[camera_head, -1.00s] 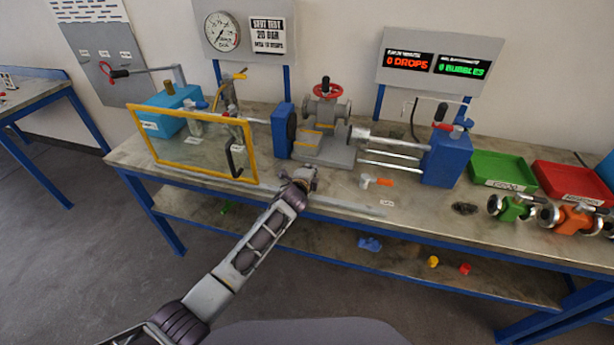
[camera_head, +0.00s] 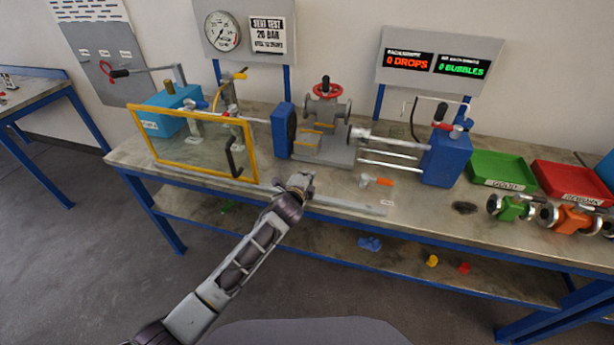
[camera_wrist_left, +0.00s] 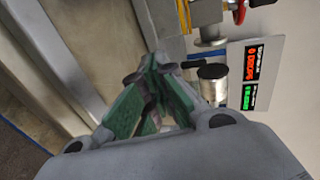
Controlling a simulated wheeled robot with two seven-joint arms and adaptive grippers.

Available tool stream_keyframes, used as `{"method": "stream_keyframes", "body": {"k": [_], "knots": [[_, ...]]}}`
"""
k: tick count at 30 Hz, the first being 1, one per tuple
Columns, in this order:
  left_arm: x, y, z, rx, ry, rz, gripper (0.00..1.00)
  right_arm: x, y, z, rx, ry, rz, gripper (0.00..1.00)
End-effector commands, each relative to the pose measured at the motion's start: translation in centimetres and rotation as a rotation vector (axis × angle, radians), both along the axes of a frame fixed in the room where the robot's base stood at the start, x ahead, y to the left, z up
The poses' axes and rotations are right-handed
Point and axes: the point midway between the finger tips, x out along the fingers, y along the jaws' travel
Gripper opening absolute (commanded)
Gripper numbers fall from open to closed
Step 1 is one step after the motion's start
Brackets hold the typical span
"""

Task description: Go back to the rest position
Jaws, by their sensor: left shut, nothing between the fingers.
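My left gripper (camera_head: 300,182) is over the front edge of the workbench (camera_head: 340,203), in front of the clamped grey valve. Its fingers (camera_wrist_left: 155,85) are shut with nothing between them in the left wrist view. The grey flanged valve with a red handwheel (camera_head: 327,110) sits in the test rig, between a blue end block and metal rods. The gripper is apart from the valve. My right gripper is not in view.
A yellow-framed clear guard (camera_head: 252,150) stands left of the gripper. A small fitting with an orange handle (camera_head: 378,181) lies to the right. Green (camera_head: 500,168) and red (camera_head: 572,180) trays and several valves fill the right end. The floor in front is clear.

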Motion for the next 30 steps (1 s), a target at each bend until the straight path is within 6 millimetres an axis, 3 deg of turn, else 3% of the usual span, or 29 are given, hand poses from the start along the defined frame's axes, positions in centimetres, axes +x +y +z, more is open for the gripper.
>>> {"method": "stream_keyframes", "body": {"k": [17, 23, 30], "knots": [[-0.5, 0.4, -0.3, -0.025, 0.024, 0.019, 0.0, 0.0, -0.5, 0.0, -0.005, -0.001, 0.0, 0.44], [-2.3, 2.2, -1.5, -0.119, 0.114, 0.097, 0.0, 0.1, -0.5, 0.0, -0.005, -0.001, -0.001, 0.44], [-6.3, 5.9, -3.5, -0.291, 0.283, 0.254, 0.0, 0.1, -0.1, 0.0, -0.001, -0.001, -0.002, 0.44]]}}
